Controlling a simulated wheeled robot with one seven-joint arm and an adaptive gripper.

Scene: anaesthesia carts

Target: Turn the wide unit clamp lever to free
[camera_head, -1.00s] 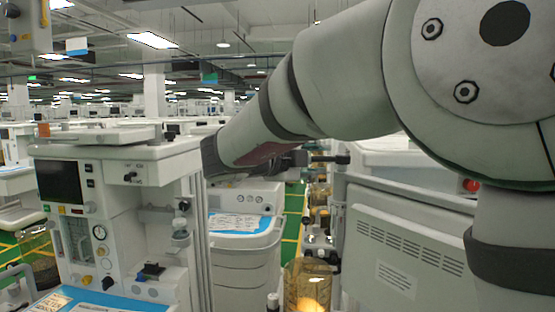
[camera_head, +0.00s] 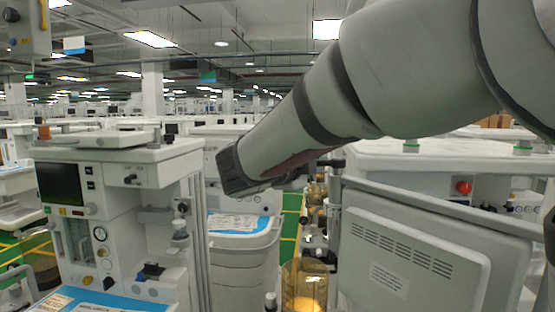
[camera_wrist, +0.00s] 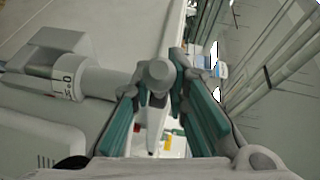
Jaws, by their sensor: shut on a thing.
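In the wrist view my gripper (camera_wrist: 157,98) has its green-padded fingers on both sides of a small grey lever with a rounded end (camera_wrist: 158,74), which I take for the clamp lever. The gripper is shut on it. A pale cylindrical unit with a dial mark "0" (camera_wrist: 72,80) lies just left of the lever and appears joined to it. The lever's angle and the wide unit's full shape are hard to tell. In the head view my arm hides the fingers and the lever.
A white anaesthesia cart (camera_head: 120,170) with a dark screen stands at left. A grey vented panel (camera_head: 410,250) stands at right. An amber canister (camera_head: 304,285) is low in the middle. A white cart with a blue top (camera_head: 240,240) stands behind.

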